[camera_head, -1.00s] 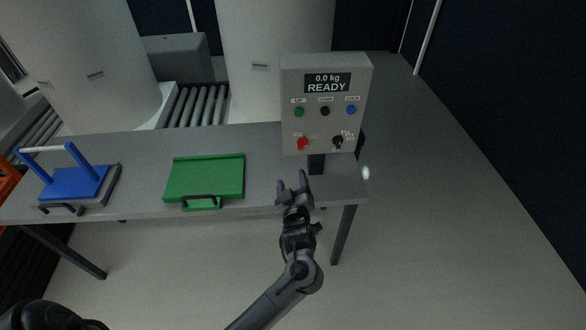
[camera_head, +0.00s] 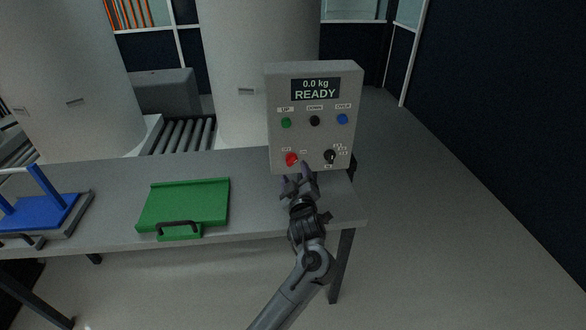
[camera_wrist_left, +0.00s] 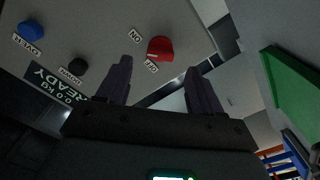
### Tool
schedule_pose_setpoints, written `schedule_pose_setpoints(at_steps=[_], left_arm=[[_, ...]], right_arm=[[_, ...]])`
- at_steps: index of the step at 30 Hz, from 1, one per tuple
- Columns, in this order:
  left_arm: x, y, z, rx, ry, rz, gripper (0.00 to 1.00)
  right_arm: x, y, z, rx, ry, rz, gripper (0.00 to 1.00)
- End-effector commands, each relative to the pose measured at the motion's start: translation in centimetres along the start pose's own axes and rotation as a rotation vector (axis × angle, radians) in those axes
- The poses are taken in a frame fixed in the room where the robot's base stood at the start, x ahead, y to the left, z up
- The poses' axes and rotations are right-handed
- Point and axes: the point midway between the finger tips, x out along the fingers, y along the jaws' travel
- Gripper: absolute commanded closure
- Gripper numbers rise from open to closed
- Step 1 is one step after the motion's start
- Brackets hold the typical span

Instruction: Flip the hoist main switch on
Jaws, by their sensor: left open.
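The grey control box (camera_head: 272,110) stands at the right end of the bench, its display reading 0.0 kg READY. Its red rotary switch (camera_head: 291,159), labelled ON and OFF, is at the lower left of the panel. In the left wrist view the red switch (camera_wrist_left: 160,48) lies ahead, between the fingertip lines. A small pale mark on it sits toward the OFF label. My left gripper (camera_head: 296,176) is open and empty, just below and in front of the switch. Its fingers (camera_wrist_left: 160,70) appear apart from the switch. My right gripper is not in view.
A black selector knob (camera_head: 330,156) is right of the red switch. Green (camera_head: 286,123), black (camera_head: 315,121) and blue (camera_head: 343,119) buttons sit above. A green tray (camera_head: 185,203) and a blue-handled frame (camera_head: 45,212) lie on the bench (camera_head: 250,212). Large pale tanks (camera_head: 255,70) stand behind.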

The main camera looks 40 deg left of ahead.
Motion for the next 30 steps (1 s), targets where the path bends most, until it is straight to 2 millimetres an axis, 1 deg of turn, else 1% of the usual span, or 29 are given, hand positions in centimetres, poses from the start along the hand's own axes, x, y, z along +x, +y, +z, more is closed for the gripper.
schedule_pose_setpoints(at_steps=[1,3,6,10,15,23,26,30], left_arm=[[0.9,-0.1,0.1,0.003,0.002,0.000,0.34],[1.9,-0.1,0.1,0.001,0.001,0.000,0.34],[3.2,-0.1,0.1,0.002,0.001,0.001,0.34],[4.3,-0.1,0.1,0.001,0.001,0.000,0.34],[5.0,-0.1,0.1,0.001,-0.001,-0.001,0.34],[5.0,0.0,0.0,0.000,-0.001,0.000,0.34],[5.0,0.0,0.1,0.001,-0.001,-0.001,0.48],[5.0,0.0,0.1,0.001,-0.001,-0.001,0.69]], right_arm=[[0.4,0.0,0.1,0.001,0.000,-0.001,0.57],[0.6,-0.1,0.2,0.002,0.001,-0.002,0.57],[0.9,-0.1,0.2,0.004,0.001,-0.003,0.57],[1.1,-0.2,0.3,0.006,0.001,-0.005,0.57],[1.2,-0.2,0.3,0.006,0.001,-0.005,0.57],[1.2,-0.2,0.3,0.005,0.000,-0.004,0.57],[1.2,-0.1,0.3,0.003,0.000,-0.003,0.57],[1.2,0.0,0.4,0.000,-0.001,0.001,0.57]])
